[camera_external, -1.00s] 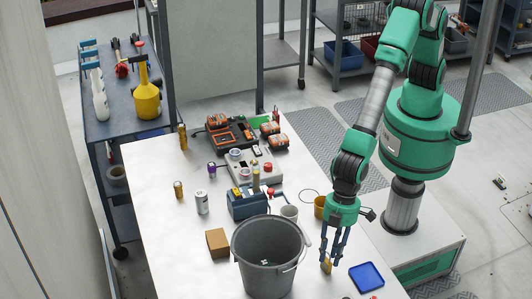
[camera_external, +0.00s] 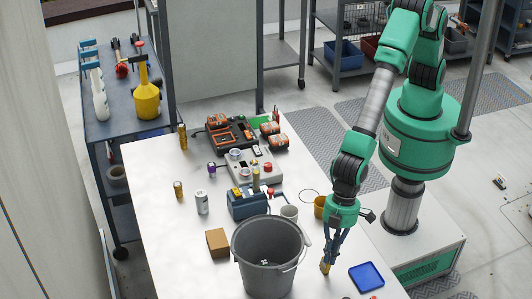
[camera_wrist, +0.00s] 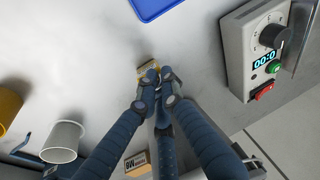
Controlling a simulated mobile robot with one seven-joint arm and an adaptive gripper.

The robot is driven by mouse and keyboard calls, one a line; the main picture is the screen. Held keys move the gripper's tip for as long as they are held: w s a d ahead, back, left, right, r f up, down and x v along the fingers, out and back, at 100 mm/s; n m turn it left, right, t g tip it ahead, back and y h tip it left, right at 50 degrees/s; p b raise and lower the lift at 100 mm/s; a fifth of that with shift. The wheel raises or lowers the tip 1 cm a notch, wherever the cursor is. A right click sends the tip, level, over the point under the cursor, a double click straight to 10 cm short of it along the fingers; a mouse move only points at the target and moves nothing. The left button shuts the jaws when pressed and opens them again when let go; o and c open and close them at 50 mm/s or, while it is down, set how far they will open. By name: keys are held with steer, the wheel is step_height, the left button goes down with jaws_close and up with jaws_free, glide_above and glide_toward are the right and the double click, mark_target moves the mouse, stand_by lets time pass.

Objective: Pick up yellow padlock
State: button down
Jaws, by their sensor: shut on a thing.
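The yellow padlock (camera_external: 325,268) is at the tips of my gripper (camera_external: 328,262), low at the table top, between the grey bucket and the blue tray. In the wrist view the padlock (camera_wrist: 148,70) shows as a small yellow piece just beyond the closed fingers of my gripper (camera_wrist: 158,84). The fingers are shut on it and hide much of it. I cannot tell whether it touches the table.
The grey bucket (camera_external: 268,258) stands close on the left. The blue tray (camera_external: 367,276) lies to the right. A yellow cup (camera_external: 320,206) and a white cup (camera_external: 289,212) stand behind. A box with a dial and display (camera_wrist: 262,45) shows in the wrist view.

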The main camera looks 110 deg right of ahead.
steer(key=shift+r, duration=0.2)
steer(key=shift+r, duration=0.6)
step_height(320, 180, up, 2)
steer(key=shift+r+p, duration=0.1)
steer(key=shift+p, duration=0.25)
steer(key=s+d+r+p, duration=0.1)
steer(key=s+d, duration=0.8)
steer(key=s, duration=0.3)
steer(key=shift+s+d, duration=0.3)
steer(key=shift+s, duration=0.1)
steer(key=shift+w+r, duration=0.1)
steer(key=shift+r, duration=0.05)
